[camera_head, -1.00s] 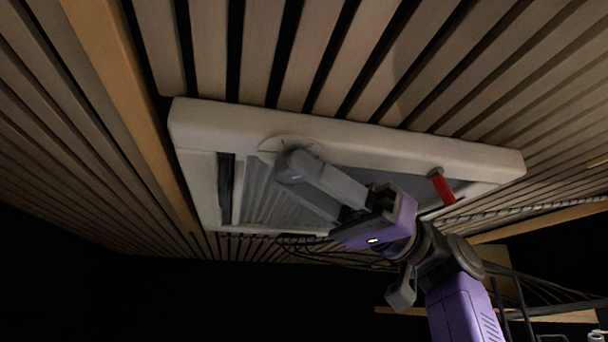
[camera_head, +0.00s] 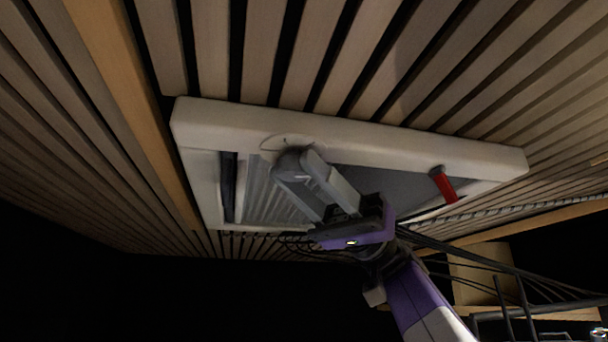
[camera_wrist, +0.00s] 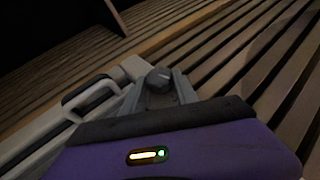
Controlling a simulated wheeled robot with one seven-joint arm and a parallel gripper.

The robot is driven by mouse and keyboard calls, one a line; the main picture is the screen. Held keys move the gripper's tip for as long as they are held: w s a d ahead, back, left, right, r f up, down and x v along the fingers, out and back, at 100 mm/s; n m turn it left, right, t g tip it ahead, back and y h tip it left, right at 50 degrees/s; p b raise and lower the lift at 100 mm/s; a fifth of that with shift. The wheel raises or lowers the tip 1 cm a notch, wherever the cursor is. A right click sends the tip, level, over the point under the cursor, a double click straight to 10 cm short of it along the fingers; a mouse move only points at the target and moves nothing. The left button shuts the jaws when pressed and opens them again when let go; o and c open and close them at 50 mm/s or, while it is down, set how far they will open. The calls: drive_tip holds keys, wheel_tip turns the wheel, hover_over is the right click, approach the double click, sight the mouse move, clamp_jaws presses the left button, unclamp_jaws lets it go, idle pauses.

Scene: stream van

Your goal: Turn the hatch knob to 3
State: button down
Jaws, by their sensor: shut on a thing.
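The hatch is a white frame (camera_head: 400,144) on the slatted ceiling. The hatch knob (camera_head: 290,162) is a grey knob on a pale round dial plate (camera_head: 277,143) at the near edge of the frame. My gripper (camera_head: 303,166) is shut on the knob from below, its fingers along both sides. In the wrist view the knob (camera_wrist: 158,79) is a dark grey round shape with a light mark, between the fingertips of my gripper (camera_wrist: 159,83). The dial's numbers are too small to read and partly hidden by the gripper.
A red handle (camera_head: 443,186) hangs at the right of the hatch frame. Black cables and dark rails (camera_head: 505,305) are at the lower right. The lower left is dark and looks empty.

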drive_tip(key=shift+a+f+g+h, duration=0.2)
drive_tip(key=shift+g+h, duration=0.1)
drive_tip(key=shift+h, duration=0.1)
idle(0.3)
drive_tip(key=c, duration=0.9)
unclamp_jaws()
drive_tip(key=shift+s, duration=0.1)
drive_tip(key=shift+c, duration=0.2)
drive_tip(key=shift+n, duration=0.3)
drive_tip(key=shift+w+d+r+m+t+y, duration=0.15)
drive_tip(key=shift+w+m+t+y, duration=0.25)
drive_tip(key=shift+y, duration=0.3)
drive_tip(key=shift+s+m+t+y, duration=0.35)
drive_tip(key=shift+m+t+y, duration=0.2)
drive_tip(key=shift+t, duration=0.25)
